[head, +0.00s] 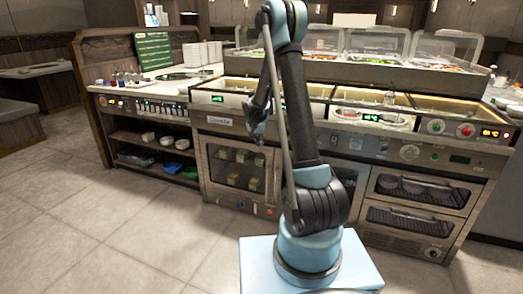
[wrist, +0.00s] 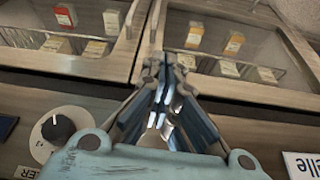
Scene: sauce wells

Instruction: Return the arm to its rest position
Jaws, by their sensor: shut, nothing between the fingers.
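My arm stands on its light blue base in the head view, its upper part raised and its forearm folded down. My gripper (head: 257,128) hangs at the left of the arm, in front of the counter (head: 220,118). In the wrist view my gripper (wrist: 163,75) points at the counter front, its fingers together with nothing between them. The gap between the gripper and the counter front cannot be told exactly.
Glass-fronted cabinets with small boxes (wrist: 196,33) face the wrist camera, beside a black knob (wrist: 58,128). Glass-covered food wells (head: 375,45) line the counter's back. Drawers (head: 420,192) are at right. Tiled floor (head: 110,230) is clear at left.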

